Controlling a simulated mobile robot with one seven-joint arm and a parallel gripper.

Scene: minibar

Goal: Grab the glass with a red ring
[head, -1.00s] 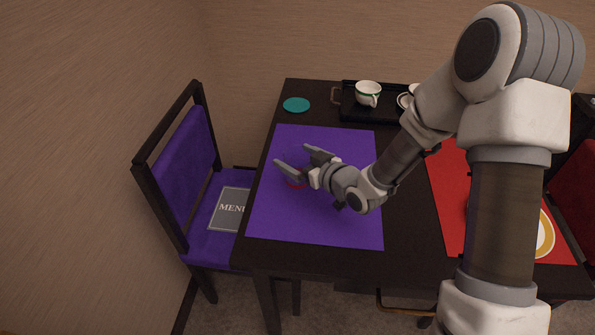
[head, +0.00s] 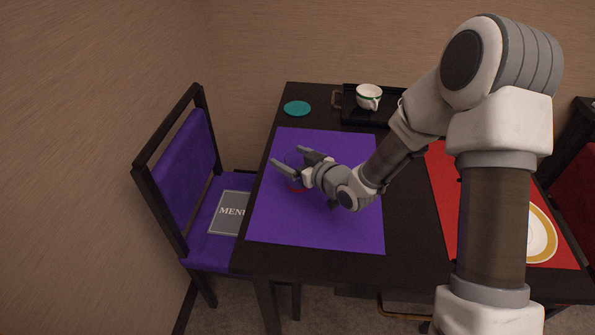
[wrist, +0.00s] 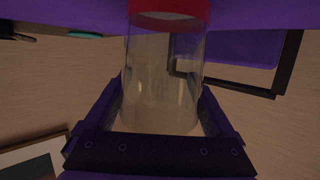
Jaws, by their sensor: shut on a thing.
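The glass with a red ring stands on the purple mat (head: 330,225). In the head view its red ring (head: 298,187) shows low beside my gripper (head: 291,162), and its clear body is hard to make out. In the wrist view the clear glass (wrist: 165,75) fills the middle, with the red ring at its end near the top edge. My gripper's fingers lie on both sides of the glass, shut on it. Whether the glass touches the mat I cannot tell.
A teal coaster (head: 297,108) and a dark tray (head: 352,116) with a white cup (head: 369,97) are at the back. A red mat (head: 441,185) with a plate (head: 541,236) is at right. A purple chair (head: 184,160) holding a menu (head: 231,213) stands left.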

